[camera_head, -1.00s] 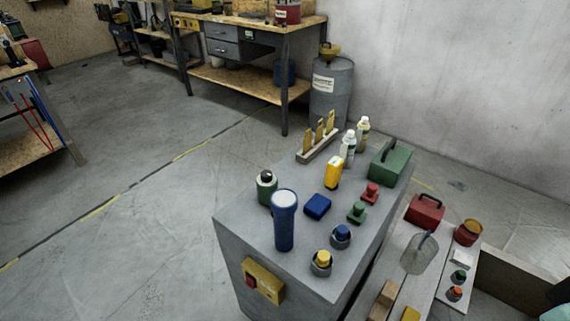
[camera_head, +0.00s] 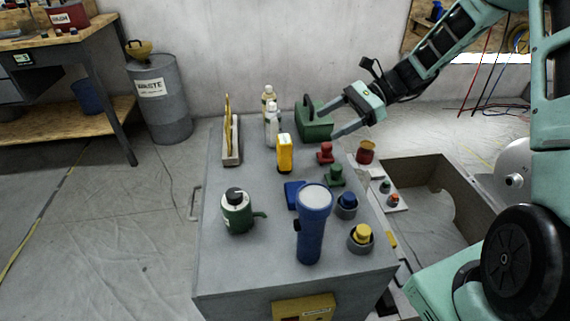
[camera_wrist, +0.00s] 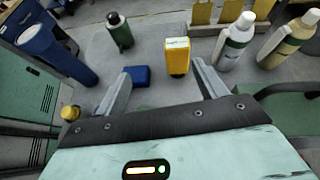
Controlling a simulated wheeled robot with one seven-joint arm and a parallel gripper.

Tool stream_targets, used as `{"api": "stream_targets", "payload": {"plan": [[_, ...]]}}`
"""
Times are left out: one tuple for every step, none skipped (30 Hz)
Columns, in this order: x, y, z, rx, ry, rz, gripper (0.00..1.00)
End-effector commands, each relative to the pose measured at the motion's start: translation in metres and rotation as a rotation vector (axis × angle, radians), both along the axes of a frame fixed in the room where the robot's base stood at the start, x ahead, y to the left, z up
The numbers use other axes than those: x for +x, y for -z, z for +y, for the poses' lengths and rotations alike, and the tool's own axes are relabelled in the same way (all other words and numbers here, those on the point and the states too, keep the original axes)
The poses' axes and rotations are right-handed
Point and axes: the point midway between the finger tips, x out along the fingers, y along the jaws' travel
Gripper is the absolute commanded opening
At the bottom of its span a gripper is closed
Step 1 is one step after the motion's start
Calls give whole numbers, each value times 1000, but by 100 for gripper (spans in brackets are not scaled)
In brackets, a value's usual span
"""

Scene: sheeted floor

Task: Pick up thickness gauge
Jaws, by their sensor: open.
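A yellow upright handheld device (camera_head: 285,152), which looks like the thickness gauge, stands on the grey cabinet top (camera_head: 270,250). It also shows in the wrist view (camera_wrist: 177,57), just beyond my fingertips and between their directions. My gripper (camera_head: 331,119) is open and empty, above the far right part of the cabinet top. It is to the right of the yellow device in the head view and apart from it. In the wrist view my gripper (camera_wrist: 162,76) shows both fingers spread with nothing between them.
A green case (camera_head: 314,124) stands behind my fingers. A blue flashlight (camera_head: 311,235) and green container (camera_head: 238,212) stand in front.

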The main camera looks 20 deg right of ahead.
Motion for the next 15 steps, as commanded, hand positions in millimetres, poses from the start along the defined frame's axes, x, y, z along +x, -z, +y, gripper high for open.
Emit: {"api": "stream_targets", "payload": {"plan": [[7, 8, -16, 33, 55, 17, 71], [9, 9, -22, 47, 78, 26, 71], [12, 11, -28, 64, 102, 36, 71], [14, 11, -30, 73, 115, 40, 71], [15, 12, -31, 79, 123, 42, 71], [17, 14, -29, 83, 128, 44, 71], [18, 15, -26, 85, 130, 45, 71], [18, 17, -22, 86, 131, 46, 71], [19, 19, -14, 87, 129, 48, 71], [20, 22, -9, 85, 128, 48, 71], [21, 24, -3, 85, 127, 47, 71], [23, 27, 5, 85, 126, 46, 71], [24, 30, 11, 84, 127, 46, 71], [25, 32, 16, 84, 126, 46, 71], [27, 36, 24, 83, 126, 47, 71]]}}
